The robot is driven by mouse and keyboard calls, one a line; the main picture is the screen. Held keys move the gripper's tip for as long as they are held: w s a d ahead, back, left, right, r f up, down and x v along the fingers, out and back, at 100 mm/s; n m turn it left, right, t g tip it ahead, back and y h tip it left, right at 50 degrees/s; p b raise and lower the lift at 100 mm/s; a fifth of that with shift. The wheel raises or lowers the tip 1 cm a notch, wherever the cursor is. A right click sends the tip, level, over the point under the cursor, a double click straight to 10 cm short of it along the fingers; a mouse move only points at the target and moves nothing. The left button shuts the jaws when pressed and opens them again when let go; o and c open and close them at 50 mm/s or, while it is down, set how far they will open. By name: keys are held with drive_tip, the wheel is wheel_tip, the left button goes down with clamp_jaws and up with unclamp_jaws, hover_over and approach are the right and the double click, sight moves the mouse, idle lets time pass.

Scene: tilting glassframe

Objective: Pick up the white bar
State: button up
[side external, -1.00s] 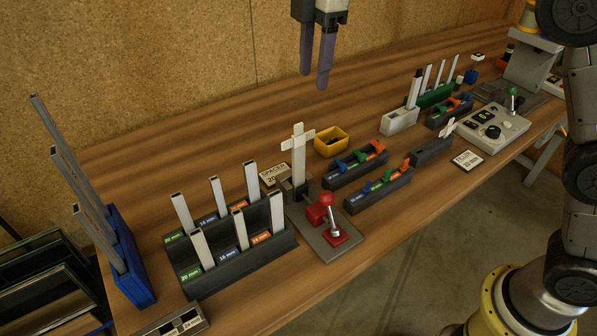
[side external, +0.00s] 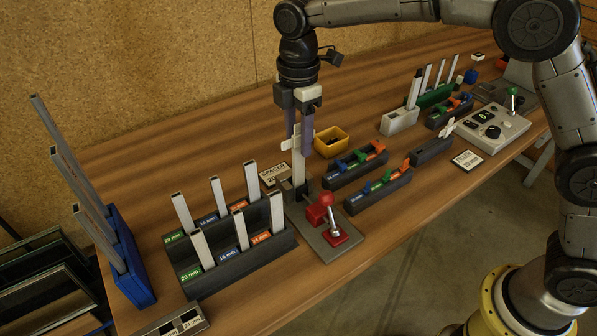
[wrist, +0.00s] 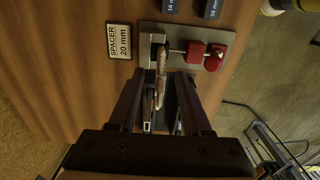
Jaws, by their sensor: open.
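The white bar (side external: 298,168) stands upright in a grey fixture with a red-knobbed lever, and its cross-shaped top shows partly behind my gripper (side external: 298,146). My gripper points down at the bar's upper part, with its purple fingers open. In the wrist view, the bar (wrist: 160,82) shows end-on between the two open fingers of my gripper (wrist: 161,78), apart from both as far as I can tell. The fixture's grey base plate (side external: 318,240) rests on the table.
A black rack (side external: 240,262) with several pale upright bars stands left of the fixture. A yellow bin (side external: 331,141) and dark holders with coloured clips (side external: 378,190) stand to the right. A "SPACER 20 mm" label (wrist: 119,41) lies beside the fixture.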

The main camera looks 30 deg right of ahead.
hover_over(299, 173)
drive_tip(key=f, duration=0.4)
drive_tip(key=shift+w+d, duration=0.15)
drive_tip(key=shift+w, duration=0.1)
clamp_jaws()
idle(1.0)
